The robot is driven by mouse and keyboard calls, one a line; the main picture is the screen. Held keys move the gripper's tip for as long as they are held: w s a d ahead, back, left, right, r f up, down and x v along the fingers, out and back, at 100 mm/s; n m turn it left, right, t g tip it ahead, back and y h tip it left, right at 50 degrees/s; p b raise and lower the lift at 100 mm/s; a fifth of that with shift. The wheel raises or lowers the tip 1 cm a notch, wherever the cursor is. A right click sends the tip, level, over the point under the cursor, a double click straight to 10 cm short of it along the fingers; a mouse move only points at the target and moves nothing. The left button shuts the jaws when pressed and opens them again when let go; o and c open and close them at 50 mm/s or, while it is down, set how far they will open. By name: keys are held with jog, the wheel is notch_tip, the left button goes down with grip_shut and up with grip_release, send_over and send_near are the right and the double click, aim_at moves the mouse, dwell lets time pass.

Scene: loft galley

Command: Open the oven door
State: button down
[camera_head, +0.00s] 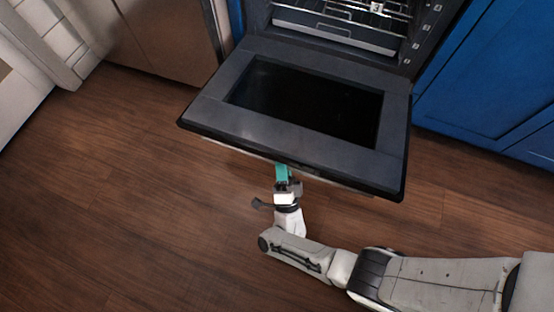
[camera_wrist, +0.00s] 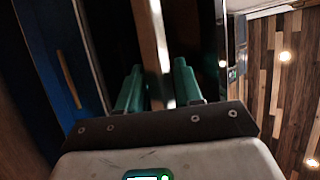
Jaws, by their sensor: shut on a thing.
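The oven door (camera_head: 222,112) is swung down and open, lying close to flat, with its dark glass (camera_head: 305,100) facing up. The oven cavity behind it shows wire racks (camera_head: 370,12). My gripper (camera_head: 282,172) is at the door's front edge, with its green fingertips partly hidden under the door. In the wrist view, the green fingers (camera_wrist: 157,88) stand on either side of a long pale bar (camera_wrist: 152,45), which looks like the door handle. The gripper is shut on it. The handle is mostly hidden by the door in the head view.
Blue cabinets (camera_head: 495,75) stand to the right of the oven. A brownish cabinet front (camera_head: 160,35) and a pale wall (camera_head: 45,25) are at the upper left. The wooden floor (camera_head: 120,200) is clear in front and to the left.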

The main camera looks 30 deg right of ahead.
jog(key=shift+w+a+f, duration=0.1)
jog(key=shift+a+f, duration=0.2)
jog(key=shift+f, duration=0.1)
dwell(0.3)
jog(key=c, duration=1.1)
grip_release()
jog(key=shift+a, duration=0.1)
jog(key=shift+o, duration=0.9)
jog(key=shift+d, duration=0.2)
